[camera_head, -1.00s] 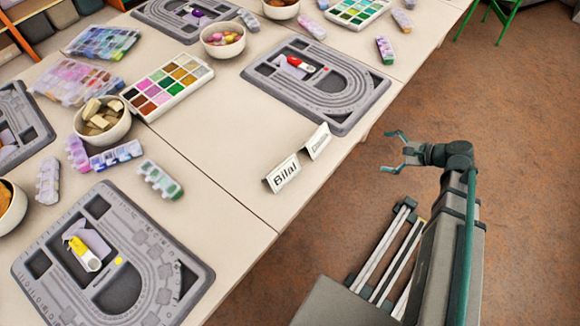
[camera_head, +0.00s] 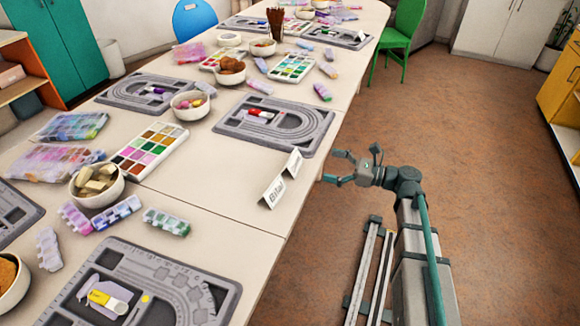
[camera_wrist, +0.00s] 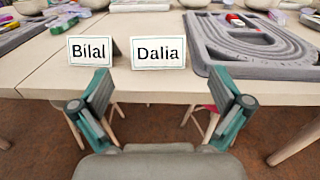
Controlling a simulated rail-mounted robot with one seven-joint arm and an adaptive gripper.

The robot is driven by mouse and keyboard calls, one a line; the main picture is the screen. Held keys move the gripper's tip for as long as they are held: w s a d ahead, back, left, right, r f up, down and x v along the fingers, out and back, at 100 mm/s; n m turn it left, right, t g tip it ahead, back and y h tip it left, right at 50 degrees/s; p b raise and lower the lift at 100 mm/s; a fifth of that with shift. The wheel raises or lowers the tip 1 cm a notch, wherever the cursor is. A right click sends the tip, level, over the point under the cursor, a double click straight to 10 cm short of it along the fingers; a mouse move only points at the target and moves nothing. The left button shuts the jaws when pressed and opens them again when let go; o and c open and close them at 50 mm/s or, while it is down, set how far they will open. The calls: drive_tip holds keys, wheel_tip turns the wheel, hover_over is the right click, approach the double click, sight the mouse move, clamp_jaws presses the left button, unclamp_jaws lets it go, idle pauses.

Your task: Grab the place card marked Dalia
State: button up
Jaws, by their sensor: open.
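The white place card marked Dalia (camera_wrist: 158,53) stands near the table's front edge in the wrist view, to the right of the card marked Bilal (camera_wrist: 90,51). In the head view my gripper (camera_head: 333,168) is off the table's right edge, apart from the cards.
A grey bead board (camera_wrist: 240,50) lies right of the Dalia card, close to it. The table edge (camera_wrist: 270,93) runs between my gripper and the cards. Bowls and paint-like bead trays (camera_head: 150,150) stand further back.

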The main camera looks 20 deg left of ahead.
sight(293, 158)
drive_tip(key=a, duration=1.1)
drive_tip(key=shift+s+f, duration=0.2)
drive_tip(key=shift+d, duration=0.1)
drive_tip(key=c, duration=0.4)
